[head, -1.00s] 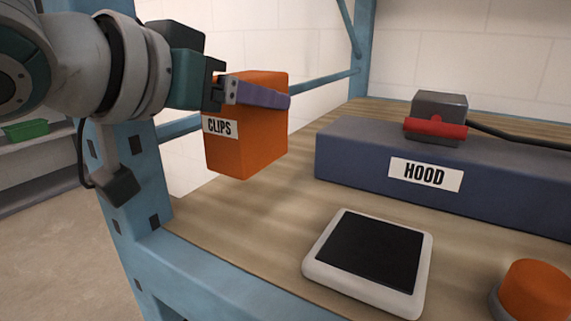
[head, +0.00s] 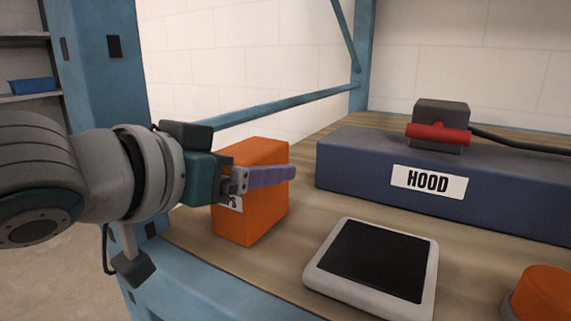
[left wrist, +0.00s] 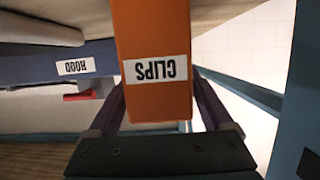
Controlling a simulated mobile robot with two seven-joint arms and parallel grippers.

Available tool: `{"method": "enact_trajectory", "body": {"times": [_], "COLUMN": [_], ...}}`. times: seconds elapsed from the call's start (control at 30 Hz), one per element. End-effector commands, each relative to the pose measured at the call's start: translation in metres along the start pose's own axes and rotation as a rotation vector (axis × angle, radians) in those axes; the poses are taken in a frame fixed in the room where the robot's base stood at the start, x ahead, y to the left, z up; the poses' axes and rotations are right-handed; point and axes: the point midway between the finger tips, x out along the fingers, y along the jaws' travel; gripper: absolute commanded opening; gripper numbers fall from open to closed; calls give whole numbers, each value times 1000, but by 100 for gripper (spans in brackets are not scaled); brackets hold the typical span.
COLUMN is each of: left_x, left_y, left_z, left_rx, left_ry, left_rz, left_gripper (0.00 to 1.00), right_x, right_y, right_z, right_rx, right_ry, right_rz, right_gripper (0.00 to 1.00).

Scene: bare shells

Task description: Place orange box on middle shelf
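The orange box (head: 262,210) with a white CLIPS label is upright at the left front of the wooden shelf board (head: 310,220). My left gripper (head: 272,172) is shut on the orange box, its purple finger along the near side; the far finger is hidden in the head view. In the left wrist view the orange box (left wrist: 155,35) sits between both fingers, its label upside down. The box's base is low over the board near its left edge; I cannot tell whether it touches. My right gripper is not in view.
A long blue block labelled HOOD (head: 355,170) lies behind, with a grey and red device (head: 440,115) on top. A dark-screened tablet (head: 370,262) and an orange button (head: 545,295) are at the front. A blue post (head: 100,70) and rail (head: 280,106) bound the left side.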

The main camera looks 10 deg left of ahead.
Motion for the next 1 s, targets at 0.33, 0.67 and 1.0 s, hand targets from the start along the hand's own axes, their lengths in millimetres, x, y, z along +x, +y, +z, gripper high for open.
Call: {"method": "enact_trajectory", "body": {"times": [0.33, 0.67, 1.0], "left_x": [0, -42, -106], "left_y": [0, 0, -1], "left_z": [-1, 0, 1], "left_rx": [0, 1, -1], "left_ry": [0, -3, -3], "left_rz": [0, 0, -1], "left_gripper": [98, 98, 98], "right_x": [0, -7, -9], "right_y": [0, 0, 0], "right_z": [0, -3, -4], "right_rx": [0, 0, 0], "right_ry": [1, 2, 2], "right_rz": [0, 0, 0], "right_gripper": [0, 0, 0]}}
